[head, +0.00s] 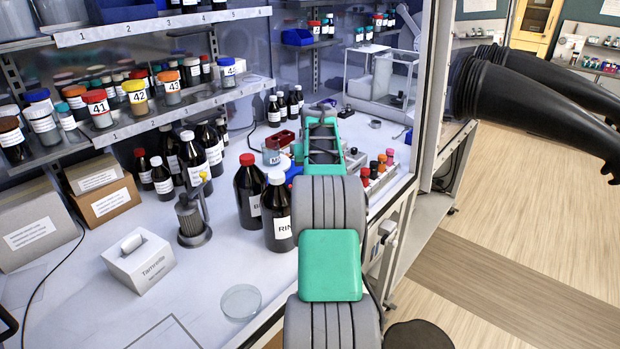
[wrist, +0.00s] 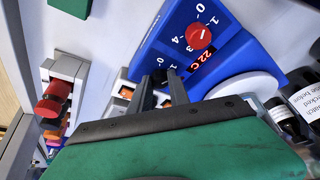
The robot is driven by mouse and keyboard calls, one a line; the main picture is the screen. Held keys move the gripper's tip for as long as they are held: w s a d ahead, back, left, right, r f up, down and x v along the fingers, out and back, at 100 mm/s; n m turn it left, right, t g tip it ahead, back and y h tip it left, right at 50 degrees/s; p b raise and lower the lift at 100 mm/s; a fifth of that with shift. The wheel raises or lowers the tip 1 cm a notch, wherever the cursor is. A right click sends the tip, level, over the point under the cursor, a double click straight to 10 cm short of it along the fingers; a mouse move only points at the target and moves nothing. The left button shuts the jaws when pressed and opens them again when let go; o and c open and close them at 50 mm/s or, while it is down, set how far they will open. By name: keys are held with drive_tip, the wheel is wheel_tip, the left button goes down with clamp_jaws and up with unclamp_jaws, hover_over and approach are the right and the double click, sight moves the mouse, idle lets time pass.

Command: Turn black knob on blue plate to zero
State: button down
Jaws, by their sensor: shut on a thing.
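The blue plate (wrist: 228,30) fills the top middle of the wrist view, with a white round disc (wrist: 245,90), a red-lit display reading about 22 C (wrist: 203,62) and white scale numbers. A red knob (wrist: 198,36) sits on its face, clear of my fingers. My gripper (wrist: 158,78) is at the plate's lower left edge, its two dark fingers shut on a small dark thing that looks like the black knob, mostly hidden between them. Its pointer is not readable. In the head view only a bit of blue (head: 293,173) shows beside my arm.
A rack of colour-capped vials (head: 377,172) stands close right of my arm. Dark bottles (head: 277,215) stand close on its left.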

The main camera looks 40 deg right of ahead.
drive_tip(key=n+p, duration=0.1)
drive_tip(key=n, duration=0.1)
drive_tip(key=r+n+y+p, duration=0.1)
drive_tip(key=p, duration=0.1)
drive_tip(key=shift+d+r+n+t, duration=0.15)
drive_tip(key=shift+d+n+t, duration=0.2)
drive_tip(key=shift+n+t, duration=0.05)
drive_tip(key=n+y+p, duration=0.1)
drive_tip(key=n+p, duration=0.2)
drive_tip(key=p, duration=0.2)
drive_tip(key=shift+n, duration=0.3)
drive_tip(key=n+y+p, duration=0.1)
drive_tip(key=n+p, duration=0.2)
drive_tip(key=shift+w+f+y, duration=0.1)
drive_tip(key=shift+f+y, duration=0.25)
drive_tip(key=shift+y, duration=0.05)
drive_tip(key=shift+a+f+n+p, duration=0.1)
drive_tip(key=shift+f+n+p, duration=0.25)
drive_tip(key=shift+n, duration=0.15)
drive_tip(key=c, duration=1.5)
unclamp_jaws()
drive_tip(key=shift+o, duration=1.3)
